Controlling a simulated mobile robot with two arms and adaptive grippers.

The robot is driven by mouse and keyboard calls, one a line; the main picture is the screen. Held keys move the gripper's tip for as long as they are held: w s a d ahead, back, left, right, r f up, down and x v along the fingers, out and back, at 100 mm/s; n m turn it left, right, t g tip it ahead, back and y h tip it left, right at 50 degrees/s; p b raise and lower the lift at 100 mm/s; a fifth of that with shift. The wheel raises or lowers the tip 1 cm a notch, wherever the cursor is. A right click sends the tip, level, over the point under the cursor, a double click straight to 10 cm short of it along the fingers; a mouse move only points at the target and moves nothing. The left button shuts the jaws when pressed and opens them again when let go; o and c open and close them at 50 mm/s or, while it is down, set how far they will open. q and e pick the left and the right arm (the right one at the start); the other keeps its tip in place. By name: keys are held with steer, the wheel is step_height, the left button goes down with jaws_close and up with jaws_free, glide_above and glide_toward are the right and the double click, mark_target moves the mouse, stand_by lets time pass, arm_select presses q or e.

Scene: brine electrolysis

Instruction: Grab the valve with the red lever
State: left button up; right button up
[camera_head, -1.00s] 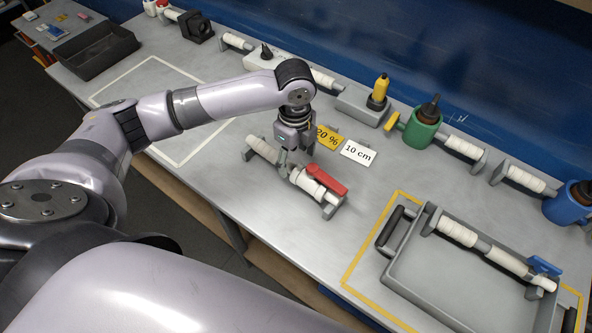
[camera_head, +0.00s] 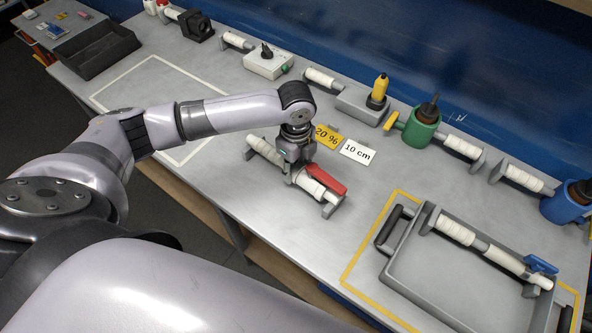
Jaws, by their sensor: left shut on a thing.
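The valve with the red lever (camera_head: 327,180) lies on its low grey stand in the middle of the table. It is a white pipe piece with the red lever on its right part. My left gripper (camera_head: 291,173) reaches down over the pipe's middle, just left of the lever, and is shut on the valve. The fingertips are partly hidden by the gripper body. The valve still rests at its stand. My right gripper does not show.
A grey tray (camera_head: 437,287) holding a valve with a blue lever (camera_head: 541,265) stands at the right inside a yellow outline. A green container (camera_head: 422,128) stands at the back. The white-outlined area (camera_head: 160,75) is mostly clear.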

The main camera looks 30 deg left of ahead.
arm_select(q)
steer(key=c, duration=0.8)
jaws_close()
steer(key=shift+r, duration=0.15)
